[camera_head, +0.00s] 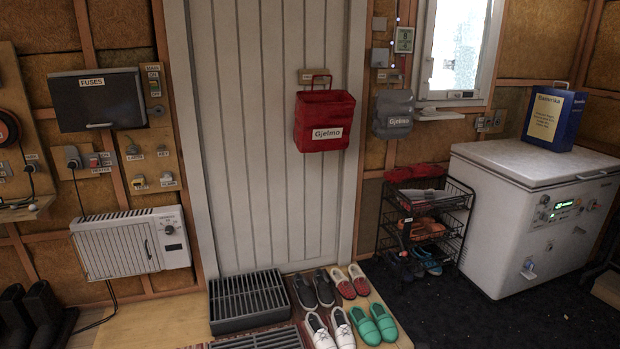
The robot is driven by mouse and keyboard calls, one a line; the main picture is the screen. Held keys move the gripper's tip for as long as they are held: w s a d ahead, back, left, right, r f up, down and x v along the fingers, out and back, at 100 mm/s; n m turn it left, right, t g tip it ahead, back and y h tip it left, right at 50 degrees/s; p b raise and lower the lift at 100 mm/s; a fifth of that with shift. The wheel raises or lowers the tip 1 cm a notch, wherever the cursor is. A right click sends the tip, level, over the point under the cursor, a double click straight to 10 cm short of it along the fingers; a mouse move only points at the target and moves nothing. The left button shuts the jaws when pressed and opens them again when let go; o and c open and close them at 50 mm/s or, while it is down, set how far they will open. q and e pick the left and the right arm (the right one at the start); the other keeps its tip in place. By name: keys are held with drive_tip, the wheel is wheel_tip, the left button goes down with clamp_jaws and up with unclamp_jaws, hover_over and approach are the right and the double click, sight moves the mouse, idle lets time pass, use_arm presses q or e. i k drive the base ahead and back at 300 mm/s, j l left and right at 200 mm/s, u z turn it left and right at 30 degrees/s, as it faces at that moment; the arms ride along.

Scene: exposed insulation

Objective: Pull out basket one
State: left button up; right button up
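A black wire rack (425,222) with stacked pull-out baskets stands against the back wall, between the door and the white chest freezer. Its top basket (432,198) holds red and grey items. The basket below it (425,229) holds orange shoes, and blue and dark shoes lie at the bottom. The baskets appear to sit inside the frame. I cannot read any number on them, so I cannot tell which is basket one. Neither of my grippers is in view.
The white freezer (525,215) stands close to the rack's right side, with a blue box (553,118) on top. Several pairs of shoes (345,305) and a dark grate (248,300) lie before the door. The dark floor (470,315) before the rack looks mostly clear.

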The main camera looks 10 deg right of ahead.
sight(448, 258)
drive_tip(key=i+l+u, duration=0.3)
drive_tip(key=i+l, duration=0.2)
drive_tip(key=l, duration=0.15)
drive_tip(key=i+l+u, duration=0.1)
drive_tip(key=l, duration=0.25)
drive_tip(key=i+l+u, duration=0.15)
drive_tip(key=i+l, duration=0.15)
drive_tip(key=i+l+u, duration=0.15)
drive_tip(key=l, duration=0.3)
